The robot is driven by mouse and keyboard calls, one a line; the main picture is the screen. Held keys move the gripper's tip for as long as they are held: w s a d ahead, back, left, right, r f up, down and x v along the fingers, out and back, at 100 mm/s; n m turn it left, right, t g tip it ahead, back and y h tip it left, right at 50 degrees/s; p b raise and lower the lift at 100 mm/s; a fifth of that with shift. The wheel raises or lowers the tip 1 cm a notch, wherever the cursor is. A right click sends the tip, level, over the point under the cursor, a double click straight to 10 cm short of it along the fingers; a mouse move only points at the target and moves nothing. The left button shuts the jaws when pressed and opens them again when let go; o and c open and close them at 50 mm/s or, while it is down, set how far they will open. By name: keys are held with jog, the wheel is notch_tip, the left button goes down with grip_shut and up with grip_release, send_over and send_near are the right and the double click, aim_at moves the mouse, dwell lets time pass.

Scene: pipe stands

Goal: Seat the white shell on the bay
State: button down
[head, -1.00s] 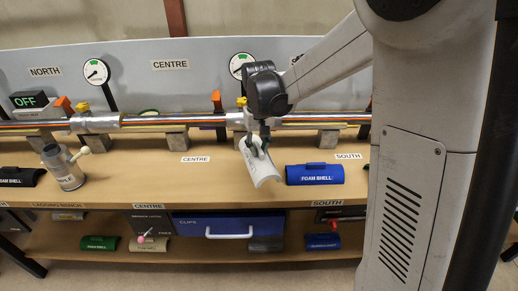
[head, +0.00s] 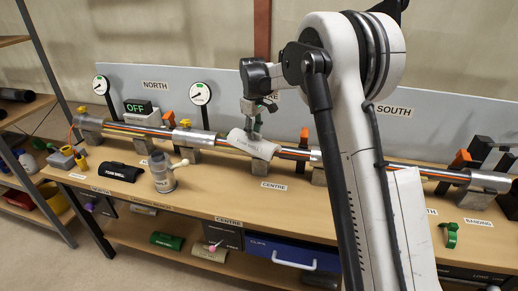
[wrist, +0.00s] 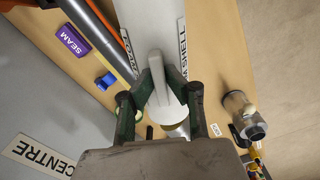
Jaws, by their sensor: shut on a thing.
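The white shell (head: 252,145) is a half-round foam cover with dark lettering. My gripper (head: 256,126) is shut on the upright grip on its back. In the wrist view my gripper (wrist: 160,112) has its two fingers around that pale grip, and the white shell (wrist: 150,22) stretches away beyond it. In the head view the shell overlaps the striped pipe (head: 292,153) near the centre bay, slightly tilted along it. The shell hides the pipe behind it. Whether it touches the pipe cannot be told; in the wrist view the pipe (wrist: 92,22) runs beside it.
A grey can (head: 161,174) and a black foam shell (head: 119,172) stand on the bench to the left. Pipe clamps (head: 192,137) and gauges (head: 200,94) line the back. A purple SEAM block (wrist: 73,42) and a blue piece (wrist: 105,81) lie near the pipe.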

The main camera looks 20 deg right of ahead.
jog(key=w+r+n+p, duration=0.3)
jog(key=w+r+n, duration=0.1)
jog(key=w, duration=0.4)
jog(key=shift+w+n, duration=0.25)
jog(key=shift+n, duration=0.05)
jog(key=shift+f+b, duration=2.8)
jog(key=shift+f, duration=1.7)
jog(key=shift+f, duration=0.4)
jog(key=c, duration=1.7)
grip_release()
jog(key=shift+o, duration=0.2)
notch_tip(320, 180, up, 12)
